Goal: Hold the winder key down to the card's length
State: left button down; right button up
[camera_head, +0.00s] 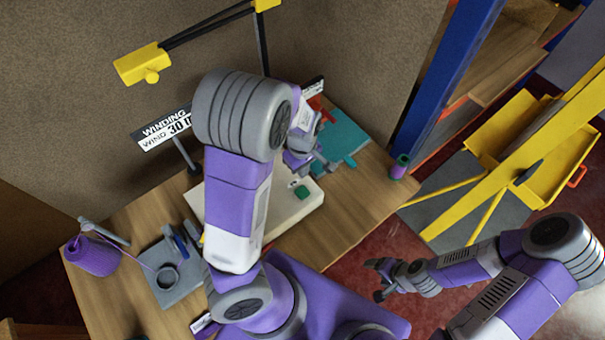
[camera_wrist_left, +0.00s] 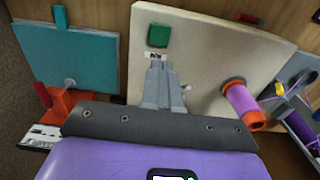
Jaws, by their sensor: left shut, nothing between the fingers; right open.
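The winder is a cream block (camera_head: 285,215) with a green square key (camera_head: 301,192) on top. In the left wrist view the key (camera_wrist_left: 158,36) stands just beyond my left fingertips, above a small lettered label. My left gripper (camera_wrist_left: 157,62) is shut and empty, over the cream winder top (camera_wrist_left: 210,45); it looks apart from the key, though its height is unclear. The card (camera_head: 168,130) reads "WINDING" and "WIND 30", its end hidden by my left arm. A purple spool with orange ends (camera_wrist_left: 241,102) sits on the winder. My right gripper (camera_head: 377,279) is open and empty, off the table's right side.
A teal mat (camera_head: 345,137) lies behind the winder. A purple thread cone (camera_head: 92,255) and a grey plate with a ring (camera_head: 172,278) are at the table's left. A yellow lamp (camera_head: 145,65) hangs above.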

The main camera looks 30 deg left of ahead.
aim_at(302, 192)
pick_arm(q)
notch_tip(302, 192, down, 12)
jog(key=b, duration=0.3)
jog(key=shift+f, duration=0.15)
